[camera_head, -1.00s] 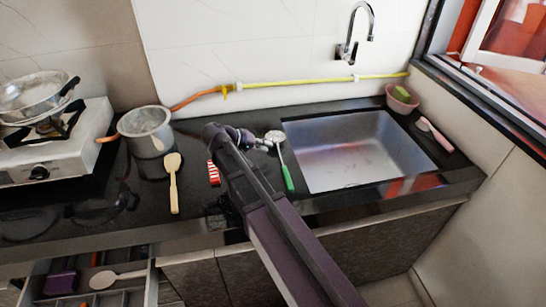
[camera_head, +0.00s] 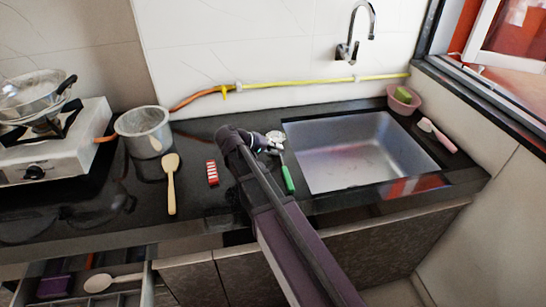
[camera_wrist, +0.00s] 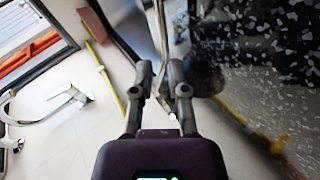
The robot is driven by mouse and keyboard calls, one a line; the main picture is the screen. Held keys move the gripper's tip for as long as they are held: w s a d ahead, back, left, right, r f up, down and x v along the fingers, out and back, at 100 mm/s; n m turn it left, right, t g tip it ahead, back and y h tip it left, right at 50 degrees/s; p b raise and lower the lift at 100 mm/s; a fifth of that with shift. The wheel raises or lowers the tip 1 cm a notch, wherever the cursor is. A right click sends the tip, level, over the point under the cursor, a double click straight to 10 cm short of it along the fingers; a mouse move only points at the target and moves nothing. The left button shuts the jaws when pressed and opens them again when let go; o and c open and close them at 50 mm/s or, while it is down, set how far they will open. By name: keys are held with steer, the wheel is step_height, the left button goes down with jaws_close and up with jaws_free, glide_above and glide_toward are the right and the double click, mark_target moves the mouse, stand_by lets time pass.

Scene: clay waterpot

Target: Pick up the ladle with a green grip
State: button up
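The ladle with a green grip (camera_head: 288,179) lies on the dark counter just left of the sink in the head view. Its metal bowl points toward the wall and its green grip toward the front edge. My gripper (camera_head: 270,147) is low beside the ladle's metal neck, partly covering it. In the wrist view the two fingers of my gripper (camera_wrist: 161,66) stand apart. A thin metallic strip shows between them, blurred; I cannot tell whether it is the ladle. Contact between the fingers and the ladle cannot be made out.
The sink (camera_head: 355,155) is right of the ladle. A red-and-white item (camera_head: 212,172) and a wooden spatula (camera_head: 171,185) lie to the left. A metal pot (camera_head: 145,130) stands near the stove (camera_head: 60,150). A drawer (camera_head: 110,285) is open below the counter.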

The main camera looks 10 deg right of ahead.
steer(key=shift+d+f, duration=0.25)
steer(key=shift+d, duration=0.15)
jaws_close()
